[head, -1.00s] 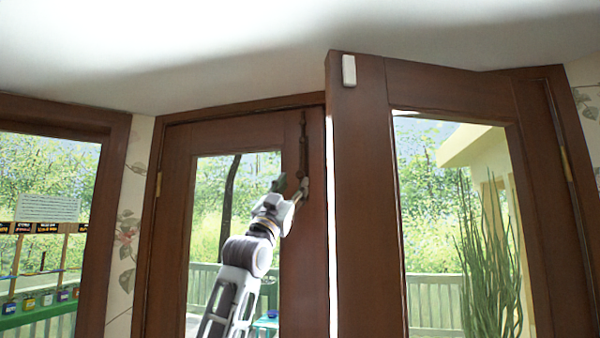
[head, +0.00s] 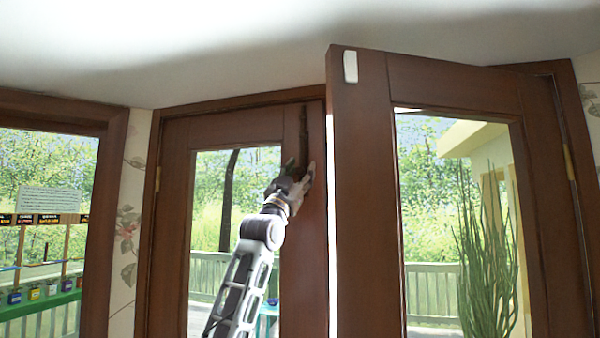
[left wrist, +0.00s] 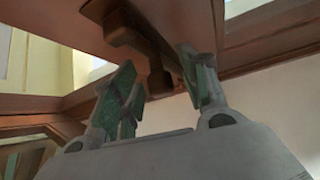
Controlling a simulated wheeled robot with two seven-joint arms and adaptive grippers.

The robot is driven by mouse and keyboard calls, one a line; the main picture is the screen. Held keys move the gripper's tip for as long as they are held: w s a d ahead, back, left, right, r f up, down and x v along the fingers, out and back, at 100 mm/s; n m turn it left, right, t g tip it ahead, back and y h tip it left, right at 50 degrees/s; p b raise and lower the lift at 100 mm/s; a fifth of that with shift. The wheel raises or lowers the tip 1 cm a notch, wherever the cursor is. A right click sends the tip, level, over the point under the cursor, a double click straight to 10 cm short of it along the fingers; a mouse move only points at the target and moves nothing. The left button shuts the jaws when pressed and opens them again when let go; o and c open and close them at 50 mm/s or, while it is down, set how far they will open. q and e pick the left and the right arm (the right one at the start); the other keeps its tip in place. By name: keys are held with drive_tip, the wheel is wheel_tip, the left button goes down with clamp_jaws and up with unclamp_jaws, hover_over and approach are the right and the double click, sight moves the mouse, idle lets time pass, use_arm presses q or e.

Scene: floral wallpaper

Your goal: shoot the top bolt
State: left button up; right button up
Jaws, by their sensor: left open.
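The top bolt (head: 304,130) is a dark brown vertical bar near the top of the left door leaf (head: 315,240), on its right stile. My left gripper (head: 300,172) is at the bolt's lower end and hides that part in the head view. In the left wrist view, the bolt (left wrist: 133,36) runs along the door face, with a dark stub (left wrist: 158,82) at its near end. My left gripper (left wrist: 160,88) is open, with its green-padded fingers on either side of the stub. I cannot tell whether they touch it. My right gripper is not in view.
The right door leaf (head: 358,200) stands ajar, its edge close to the right of my left gripper, with a small white box (head: 350,66) at its top corner. The door frame (head: 240,103) and white ceiling (head: 200,50) are above. Left of the bolt is a glass pane.

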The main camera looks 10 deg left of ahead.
use_arm(q)
drive_tip(key=shift+c, duration=0.3)
clamp_jaws()
drive_tip(key=shift+r, duration=2.1)
drive_tip(key=shift+s+a+r, duration=0.1)
drive_tip(key=shift+s+r, duration=0.15)
drive_tip(key=shift+r, duration=0.05)
drive_tip(key=shift+c, duration=1.7)
unclamp_jaws()
drive_tip(key=o, duration=0.4)
drive_tip(key=shift+w+f, duration=0.1)
drive_tip(key=shift+w, duration=0.1)
